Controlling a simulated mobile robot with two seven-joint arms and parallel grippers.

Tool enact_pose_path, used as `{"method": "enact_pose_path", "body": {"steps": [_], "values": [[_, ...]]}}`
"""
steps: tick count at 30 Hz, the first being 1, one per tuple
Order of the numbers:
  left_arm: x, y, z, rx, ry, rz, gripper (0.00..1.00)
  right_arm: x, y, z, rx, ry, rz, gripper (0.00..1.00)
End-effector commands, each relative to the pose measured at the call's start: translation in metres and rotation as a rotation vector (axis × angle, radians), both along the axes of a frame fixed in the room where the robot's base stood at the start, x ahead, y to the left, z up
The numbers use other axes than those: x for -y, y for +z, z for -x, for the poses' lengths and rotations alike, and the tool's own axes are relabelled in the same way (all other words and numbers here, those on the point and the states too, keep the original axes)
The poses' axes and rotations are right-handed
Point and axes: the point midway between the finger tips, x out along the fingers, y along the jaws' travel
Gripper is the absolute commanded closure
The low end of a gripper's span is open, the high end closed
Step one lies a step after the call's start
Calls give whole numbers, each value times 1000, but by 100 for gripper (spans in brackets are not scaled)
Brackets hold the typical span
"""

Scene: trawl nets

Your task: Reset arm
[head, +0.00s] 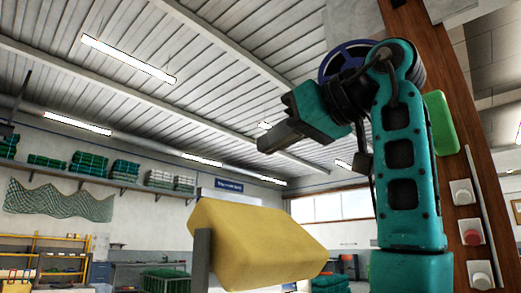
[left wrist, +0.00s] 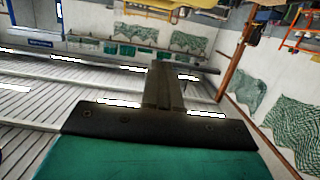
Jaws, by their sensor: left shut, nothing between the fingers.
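My left gripper (head: 268,144) is at the end of the raised teal arm in the head view, pointing down and to the left. Its dark fingers are closed together and hold nothing. In the left wrist view the same gripper (left wrist: 164,66) shows its two fingers side by side with no gap, against the ceiling and a far wall. Nothing touches the fingertips. My right gripper is not in view.
A large yellow block (head: 255,245) stands below the gripper, beside a grey post (head: 201,262). A brown wooden post (head: 415,30) with push buttons (head: 472,232) stands behind the arm. Shelves with folded nets (head: 88,163) line the far wall. The air around the gripper looks clear.

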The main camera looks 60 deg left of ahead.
Motion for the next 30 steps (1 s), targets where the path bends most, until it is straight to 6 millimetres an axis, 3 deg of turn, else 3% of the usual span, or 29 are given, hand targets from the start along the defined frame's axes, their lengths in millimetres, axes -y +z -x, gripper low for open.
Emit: {"method": "enact_pose_path", "body": {"steps": [20,23,25,30], "values": [[0,-1,-3,-7,-4,-3,100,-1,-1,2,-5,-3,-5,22],[-3,-10,-24,-55,-34,-29,100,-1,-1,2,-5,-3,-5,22],[-8,-23,-51,-117,-77,-66,100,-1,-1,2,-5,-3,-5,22],[-18,-83,-144,-321,-260,-187,100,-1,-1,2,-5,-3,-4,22]]}}
